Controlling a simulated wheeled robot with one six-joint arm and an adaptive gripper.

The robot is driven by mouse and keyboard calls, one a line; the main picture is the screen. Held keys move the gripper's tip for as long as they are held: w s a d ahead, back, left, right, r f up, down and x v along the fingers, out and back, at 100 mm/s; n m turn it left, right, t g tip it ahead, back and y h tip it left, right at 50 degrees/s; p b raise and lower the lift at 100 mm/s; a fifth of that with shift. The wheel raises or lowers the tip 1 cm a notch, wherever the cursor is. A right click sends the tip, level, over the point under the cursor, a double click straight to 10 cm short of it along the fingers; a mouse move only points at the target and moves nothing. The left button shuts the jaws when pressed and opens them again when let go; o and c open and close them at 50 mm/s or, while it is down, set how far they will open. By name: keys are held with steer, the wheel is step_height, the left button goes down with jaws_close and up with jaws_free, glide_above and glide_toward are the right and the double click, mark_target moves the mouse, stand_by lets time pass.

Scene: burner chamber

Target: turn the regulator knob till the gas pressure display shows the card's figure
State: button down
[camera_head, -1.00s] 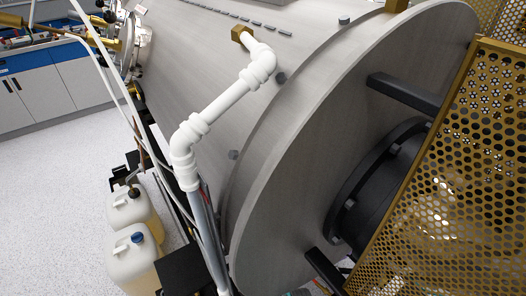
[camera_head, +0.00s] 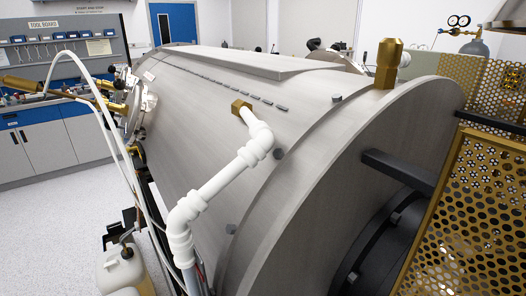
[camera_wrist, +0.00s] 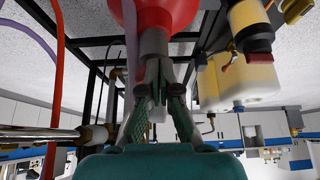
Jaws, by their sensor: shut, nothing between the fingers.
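My gripper (camera_wrist: 154,48) shows in the wrist view, its fingers drawn together at the tips with nothing held between them. The gripper is not in the head view. In the head view, a regulator with two round gauges (camera_head: 459,21) sits on a grey gas cylinder (camera_head: 474,48) at the far back right. I cannot make out a knob on it at this size. I cannot pick out the gas pressure display or the card in either view.
A large grey metal chamber (camera_head: 235,110) fills the head view, with a white pipe (camera_head: 215,187) along it and perforated brass guards (camera_head: 475,215) at right. In the wrist view, a red rounded object (camera_wrist: 170,12) lies beyond my fingertips, beside yellowish containers (camera_wrist: 240,85) and hoses.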

step_height(320, 180, up, 6)
steer(key=shift+s+a, duration=0.15)
steer(key=shift+s, duration=0.1)
stand_by(0.4)
